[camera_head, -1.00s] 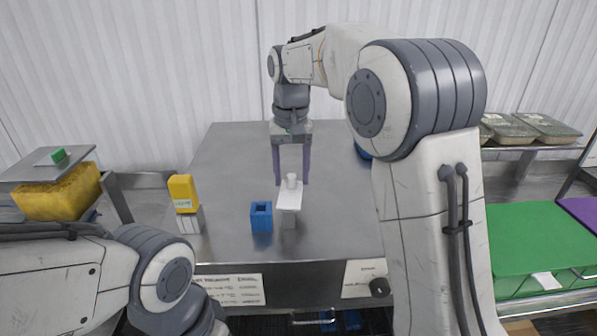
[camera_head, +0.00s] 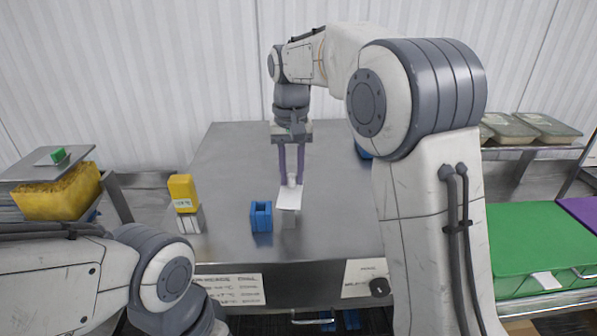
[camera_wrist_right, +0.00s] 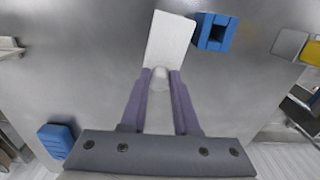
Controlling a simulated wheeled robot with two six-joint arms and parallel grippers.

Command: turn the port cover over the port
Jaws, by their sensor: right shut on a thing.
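The port cover is a flat white plate (camera_head: 288,202) with a small upright knob, on a short grey post (camera_head: 289,221). It also shows in the right wrist view (camera_wrist_right: 170,40). The port looks to be the blue block (camera_head: 261,218) with a square opening on top, just left of the plate; the wrist view shows its opening uncovered (camera_wrist_right: 214,35). My right gripper (camera_head: 291,178) points down, its purple fingers shut on the cover's knob (camera_wrist_right: 160,73). My left gripper is out of view; only its arm shows at lower left.
A yellow block (camera_head: 183,187) sits on a pale block at the table's left. A blue object (camera_wrist_right: 56,139) lies at lower left in the wrist view. Side racks hold trays and a green box (camera_head: 540,240).

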